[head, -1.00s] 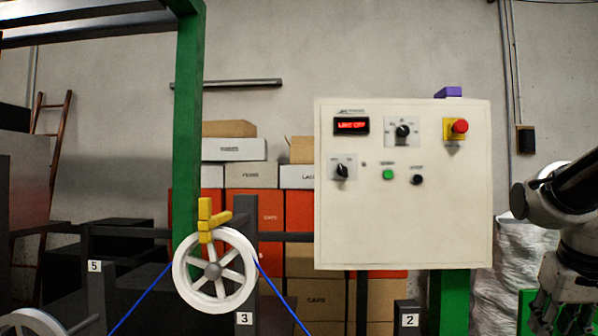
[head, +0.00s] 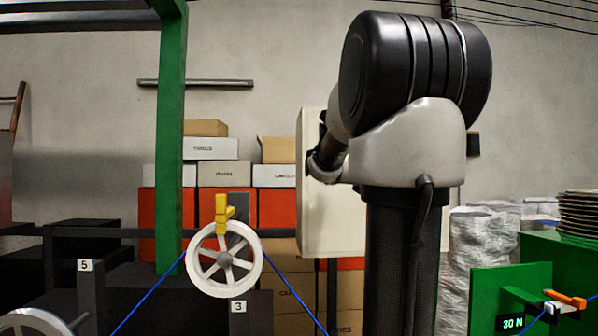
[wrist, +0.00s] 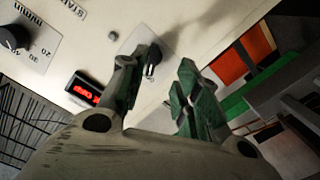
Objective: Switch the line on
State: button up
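The cream control panel (head: 312,225) shows only its left edge in the head view, because my arm stands in front of it. The wrist view shows the panel face (wrist: 175,20) close and turned. A black selector knob (wrist: 152,67) lies just beyond my gripper (wrist: 170,62), close by the left finger's tip; whether they touch I cannot tell. The two green-grey fingers are apart. A display (wrist: 90,92) glows red at left, its text hard to read now. A black dial knob (wrist: 14,38) with a numbered scale is at the far left. The head view hides my gripper.
A white spoked wheel (head: 224,259) carries blue cable (head: 152,290), left of the panel. A green post (head: 170,140) stands behind it. Stacked boxes (head: 225,180) fill the background. A green stand with a 30 N readout (head: 512,323) is at lower right.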

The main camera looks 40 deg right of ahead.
jog(key=shift+h, duration=0.3)
jog(key=x, duration=0.5)
jog(key=r+x, duration=0.1)
jog(key=x, duration=0.2)
jog(key=shift+r, duration=0.1)
jog(key=shift+c, duration=0.2)
jog(key=shift+s, duration=0.1)
jog(key=c, duration=0.6)
